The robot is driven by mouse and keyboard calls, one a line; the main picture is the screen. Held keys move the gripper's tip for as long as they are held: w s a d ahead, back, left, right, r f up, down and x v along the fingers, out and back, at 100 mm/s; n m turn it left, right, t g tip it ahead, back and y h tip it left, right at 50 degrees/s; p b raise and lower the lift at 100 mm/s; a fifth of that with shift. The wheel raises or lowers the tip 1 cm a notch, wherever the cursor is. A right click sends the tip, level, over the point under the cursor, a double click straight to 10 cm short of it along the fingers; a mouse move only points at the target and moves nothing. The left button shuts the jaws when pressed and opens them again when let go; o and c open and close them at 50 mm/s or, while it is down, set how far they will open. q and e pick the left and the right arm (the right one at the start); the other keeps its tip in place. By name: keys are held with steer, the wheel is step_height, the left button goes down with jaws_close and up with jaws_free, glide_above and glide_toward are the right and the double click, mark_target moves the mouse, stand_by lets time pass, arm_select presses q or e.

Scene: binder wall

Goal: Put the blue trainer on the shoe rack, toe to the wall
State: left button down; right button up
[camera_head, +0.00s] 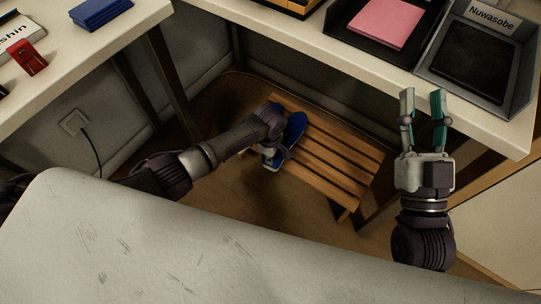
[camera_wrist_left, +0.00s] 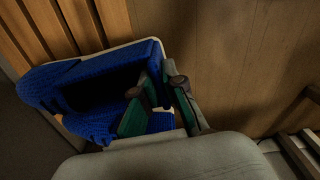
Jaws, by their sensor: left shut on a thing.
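The blue trainer (camera_head: 294,128) has a pale sole and is at the left part of the slatted wooden shoe rack (camera_head: 343,157). Its toe points up and slightly right in the head view, towards the wall side. My left gripper (camera_head: 270,152) is shut on the trainer near its heel. In the left wrist view the trainer (camera_wrist_left: 60,85) lies across the slats, and my green-padded fingers (camera_wrist_left: 160,112) pinch its side by the opening. I cannot tell whether the sole touches the slats. My right gripper (camera_head: 424,108) is open and empty, its fingers pointing up the picture.
A desk (camera_head: 375,62) with a black tray, a pink pad (camera_head: 386,22) and a grey tray (camera_head: 478,60) overhangs behind the rack. Another desk (camera_head: 75,70) stands left. A pale surface (camera_head: 180,240) fills the foreground. The rack's right slats are bare.

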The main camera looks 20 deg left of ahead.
arm_select(q)
steer(key=shift+f, duration=0.1)
arm_select(e)
steer(key=shift+w+f, duration=0.1)
stand_by(0.3)
arm_select(q)
steer(key=shift+f, duration=0.4)
steer(key=shift+f, duration=0.5)
arm_select(e)
steer(key=shift+g, duration=0.4)
stand_by(0.4)
